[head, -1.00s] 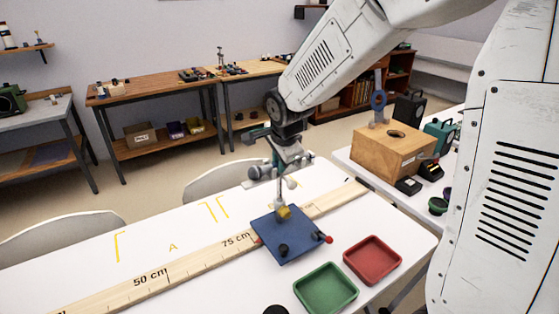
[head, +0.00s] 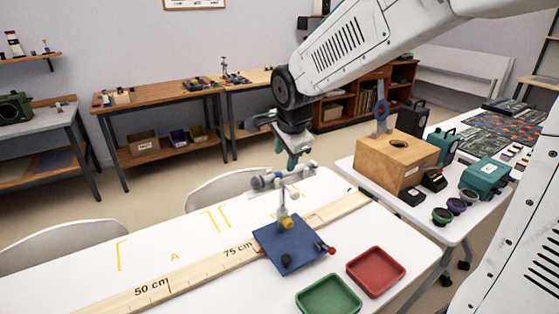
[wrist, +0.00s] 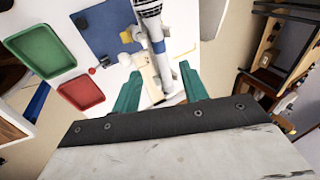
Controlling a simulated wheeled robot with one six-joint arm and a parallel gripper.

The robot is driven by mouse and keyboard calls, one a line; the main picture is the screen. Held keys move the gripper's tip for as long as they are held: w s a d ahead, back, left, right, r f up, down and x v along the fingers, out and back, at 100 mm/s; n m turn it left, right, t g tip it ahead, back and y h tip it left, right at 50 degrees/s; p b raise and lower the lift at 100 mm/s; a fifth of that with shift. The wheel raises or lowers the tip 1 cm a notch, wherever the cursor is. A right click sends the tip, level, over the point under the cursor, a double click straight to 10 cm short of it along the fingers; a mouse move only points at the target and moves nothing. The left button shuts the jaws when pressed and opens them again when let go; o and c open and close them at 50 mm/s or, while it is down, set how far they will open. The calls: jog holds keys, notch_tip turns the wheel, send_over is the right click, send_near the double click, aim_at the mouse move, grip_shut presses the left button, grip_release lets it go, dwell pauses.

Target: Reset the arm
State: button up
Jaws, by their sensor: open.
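My gripper (head: 287,153) hangs from my arm above the white table in the head view, just behind and above the stand on the blue plate (head: 272,252). In the wrist view my gripper (wrist: 158,88) shows two green fingers spread apart with nothing held between them. The stand's grey and white clamp piece (head: 284,178) lies below the fingertips in the head view. In the wrist view the clamp piece (wrist: 150,28) shows beyond the fingers, apparently clear of them.
A wooden ruler (head: 205,268) runs along the white table (head: 140,240). A green tray (head: 328,297) and a red tray (head: 376,271) sit at the front right. A wooden box (head: 385,165) stands on the side table. Chairs stand behind the table.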

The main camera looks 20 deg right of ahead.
jog(key=s+d+r+n+g, duration=0.1)
jog(key=s+n, duration=0.7)
jog(key=s, duration=0.6)
jog(key=s+d+r+n+g, duration=0.1)
jog(key=s+d+n+g, duration=0.1)
jog(key=s+n, duration=0.6)
jog(key=shift+s+d+r+y, duration=0.3)
jog(key=shift+s+r, duration=0.05)
jog(key=shift+s, duration=3.3)
